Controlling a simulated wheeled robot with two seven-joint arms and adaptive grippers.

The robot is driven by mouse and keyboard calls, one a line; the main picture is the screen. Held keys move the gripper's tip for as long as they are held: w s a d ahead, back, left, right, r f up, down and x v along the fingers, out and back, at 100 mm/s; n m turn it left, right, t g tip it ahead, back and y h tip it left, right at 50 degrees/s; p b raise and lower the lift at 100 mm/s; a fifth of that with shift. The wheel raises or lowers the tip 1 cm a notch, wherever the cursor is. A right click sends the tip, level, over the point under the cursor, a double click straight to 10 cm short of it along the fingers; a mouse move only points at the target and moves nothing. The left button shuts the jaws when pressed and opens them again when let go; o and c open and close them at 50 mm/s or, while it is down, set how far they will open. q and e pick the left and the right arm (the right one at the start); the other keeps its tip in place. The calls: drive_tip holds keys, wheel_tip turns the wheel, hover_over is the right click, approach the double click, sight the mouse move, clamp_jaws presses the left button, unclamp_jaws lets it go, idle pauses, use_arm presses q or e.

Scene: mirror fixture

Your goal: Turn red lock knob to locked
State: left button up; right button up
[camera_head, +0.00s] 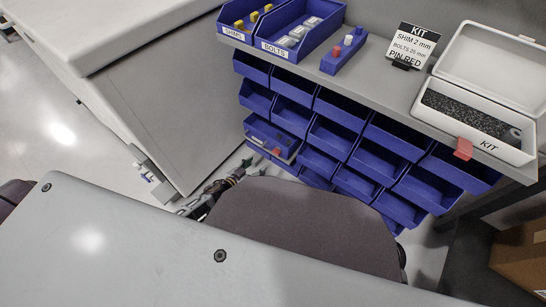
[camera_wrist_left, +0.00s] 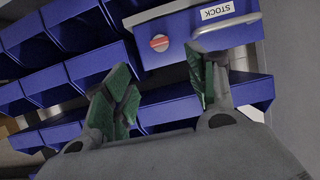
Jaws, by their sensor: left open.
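The red lock knob (camera_wrist_left: 160,42) is a small round knob on the blue front of the drawer labelled STOCK (camera_wrist_left: 180,28) in the left wrist view. A pale bar crosses its face. A grey drawer handle (camera_wrist_left: 228,24) is right of it. In the head view the knob (camera_head: 277,152) is a small red spot on the low drawer. My left gripper (camera_wrist_left: 160,85) is open, its green-padded fingers spread below the knob, one to each side. The right finger overlaps the handle's left end. Nothing is between the fingers. In the head view my left gripper (camera_head: 238,174) is partly hidden.
Rows of blue bins (camera_head: 335,137) surround the drawer. The grey shelf (camera_head: 385,85) above holds SHIMS and BOLTS bins, a KIT card (camera_head: 412,45) and an open white kit box (camera_head: 525,152) with a red tab. A grey cabinet (camera_head: 175,95) stands left.

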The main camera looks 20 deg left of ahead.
drive_tip(key=shift+r, duration=0.1)
use_arm(q)
drive_tip(key=shift+w, duration=0.15)
drive_tip(key=b, duration=0.3)
approach(275, 152)
drive_tip(key=shift+w, duration=0.65)
drive_tip(key=shift+s+d+f+b+x, duration=0.1)
drive_tip(key=shift+b+x, duration=0.1)
drive_tip(key=shift+x, duration=0.45)
drive_tip(key=shift+s+d+f+b+x, duration=0.1)
drive_tip(key=shift+b+x, duration=0.05)
drive_tip(key=shift+x, duration=0.5)
drive_tip(key=shift+s+d+f+b+x, duration=0.1)
drive_tip(key=shift+b+x, duration=0.1)
drive_tip(key=shift+x, duration=0.5)
drive_tip(key=shift+b+x, duration=0.6)
drive_tip(key=shift+x, duration=0.8)
drive_tip(key=shift+w, duration=0.1)
use_arm(e)
wheel_tip(275, 152, down, 7)
drive_tip(key=a+t+y, duration=0.1)
drive_tip(key=shift+w+a+r, duration=0.15)
drive_tip(key=shift+w+r, duration=0.05)
drive_tip(key=shift+w, duration=0.2)
use_arm(q)
drive_tip(key=shift+r, duration=0.1)
use_arm(e)
drive_tip(key=shift+s, duration=0.2)
